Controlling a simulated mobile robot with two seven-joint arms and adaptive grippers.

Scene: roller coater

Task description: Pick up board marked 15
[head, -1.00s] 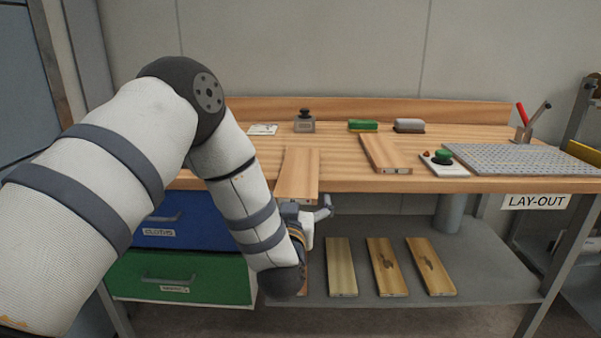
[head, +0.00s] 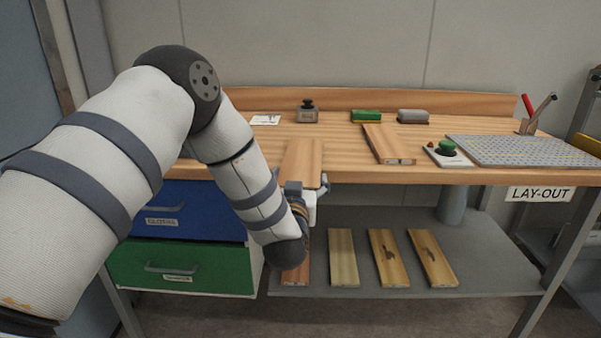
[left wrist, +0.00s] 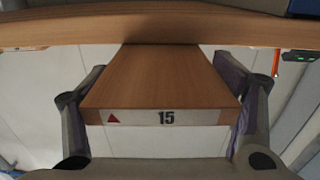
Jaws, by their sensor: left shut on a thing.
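The board marked 15 (left wrist: 160,80) shows in the left wrist view, with a white end label bearing "15" and a red triangle. In the head view the same board (head: 302,160) lies at the bench's front edge, its near end over the edge. My left gripper (left wrist: 160,110) is shut on the board's near end, one finger at each side. In the head view the left gripper (head: 307,190) is partly hidden behind my wrist. My right gripper is not in view.
Another board (head: 388,143) lies on the workbench (head: 225,165), right of the held one. Several boards, including a pale one (head: 343,257), lie on the lower shelf (head: 480,260). Blue (head: 190,205) and green (head: 185,265) drawers are below left.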

